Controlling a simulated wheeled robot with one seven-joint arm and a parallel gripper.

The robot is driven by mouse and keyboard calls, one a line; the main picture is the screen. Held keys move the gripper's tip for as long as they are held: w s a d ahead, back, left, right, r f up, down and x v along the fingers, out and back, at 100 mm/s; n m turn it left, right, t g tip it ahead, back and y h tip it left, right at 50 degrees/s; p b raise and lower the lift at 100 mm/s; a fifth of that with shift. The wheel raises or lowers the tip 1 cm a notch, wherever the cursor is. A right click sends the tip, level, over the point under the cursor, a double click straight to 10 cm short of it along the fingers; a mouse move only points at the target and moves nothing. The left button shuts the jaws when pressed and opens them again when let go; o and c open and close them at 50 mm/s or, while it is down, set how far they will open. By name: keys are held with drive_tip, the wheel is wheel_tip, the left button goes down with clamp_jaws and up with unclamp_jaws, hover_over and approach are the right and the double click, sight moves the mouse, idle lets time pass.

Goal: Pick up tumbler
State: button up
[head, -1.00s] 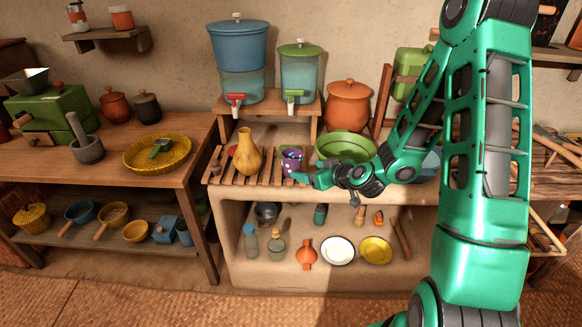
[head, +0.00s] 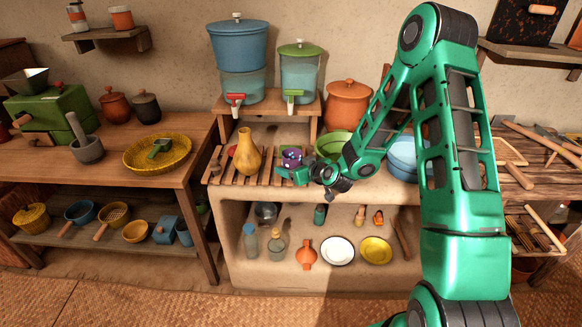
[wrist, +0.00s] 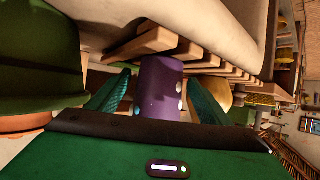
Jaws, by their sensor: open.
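The tumbler (head: 291,157) is purple with light dots and stands on the slatted wooden rack, right of the yellow gourd-shaped jug. In the wrist view the purple tumbler (wrist: 161,88) lies between the two green fingers of my gripper (wrist: 160,95), with a finger on each side. The fingers are apart and my gripper is open; I cannot tell whether either one touches the tumbler. In the head view my gripper (head: 290,172) is at the tumbler's front and hides its lower part.
The yellow jug (head: 247,153) stands close on the left. A green bowl (head: 331,143) is close on the right, partly behind my arm. The slatted rack (head: 228,168) lies under the tumbler. Water dispensers (head: 238,47) stand behind on a raised shelf.

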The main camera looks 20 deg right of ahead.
drive_tip(key=shift+w+a+f, duration=0.15)
drive_tip(key=shift+w+f, duration=0.1)
drive_tip(key=shift+w, duration=0.2)
drive_tip(key=c, duration=1.2)
drive_tip(key=shift+r, duration=0.15)
